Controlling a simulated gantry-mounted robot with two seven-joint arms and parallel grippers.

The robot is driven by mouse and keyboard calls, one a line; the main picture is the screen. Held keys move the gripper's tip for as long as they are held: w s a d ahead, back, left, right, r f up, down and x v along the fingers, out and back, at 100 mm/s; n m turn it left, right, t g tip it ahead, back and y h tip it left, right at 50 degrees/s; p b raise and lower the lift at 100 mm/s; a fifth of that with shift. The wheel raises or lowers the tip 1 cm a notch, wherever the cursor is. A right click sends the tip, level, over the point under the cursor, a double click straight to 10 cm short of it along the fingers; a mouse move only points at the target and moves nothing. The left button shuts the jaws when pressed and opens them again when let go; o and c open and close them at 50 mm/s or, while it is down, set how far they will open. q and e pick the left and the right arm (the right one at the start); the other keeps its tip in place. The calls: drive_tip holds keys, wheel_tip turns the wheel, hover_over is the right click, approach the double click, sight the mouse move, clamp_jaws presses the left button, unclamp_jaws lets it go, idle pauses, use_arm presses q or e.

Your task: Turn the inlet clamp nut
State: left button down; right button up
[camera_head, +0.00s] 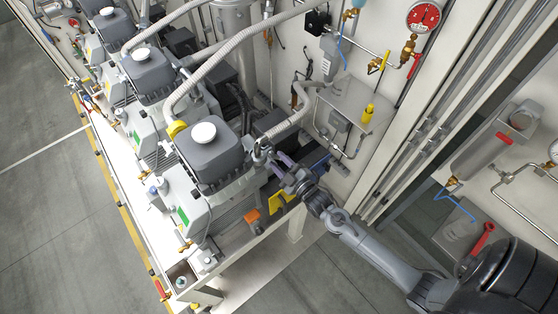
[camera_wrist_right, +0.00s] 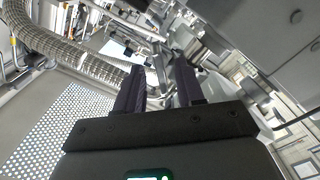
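My right gripper (camera_head: 276,160) reaches in from the lower right to the side of the nearest pump (camera_head: 208,152). Its dark fingers also show in the right wrist view (camera_wrist_right: 160,70), standing apart with a clear gap. A small metal fitting (camera_head: 258,153), possibly the inlet clamp, is at the end of a hose beside that pump, close to the fingertips. In the right wrist view bright metal parts (camera_wrist_right: 158,80) show between and beyond the fingers. I cannot pick out the nut itself or tell whether a finger touches it. My left gripper is not in view.
A ribbed metal hose (camera_wrist_right: 70,55) passes close to the left finger in the right wrist view. Several like pumps stand in a row behind. A grey box (camera_head: 345,118) and a red gauge (camera_head: 424,16) are on the cabinet wall. Open floor (camera_head: 300,275) lies in front.

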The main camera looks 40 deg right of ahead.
drive_tip(key=shift+s+p, duration=0.3)
drive_tip(key=shift+s, duration=0.35)
drive_tip(key=shift+s+r+p, duration=0.1)
drive_tip(key=shift+s+p, duration=0.25)
drive_tip(key=shift+s, duration=0.1)
drive_tip(key=s+p, duration=0.2)
drive_tip(key=s, duration=0.3)
drive_tip(key=shift+a, duration=0.15)
drive_tip(key=shift+s, duration=0.1)
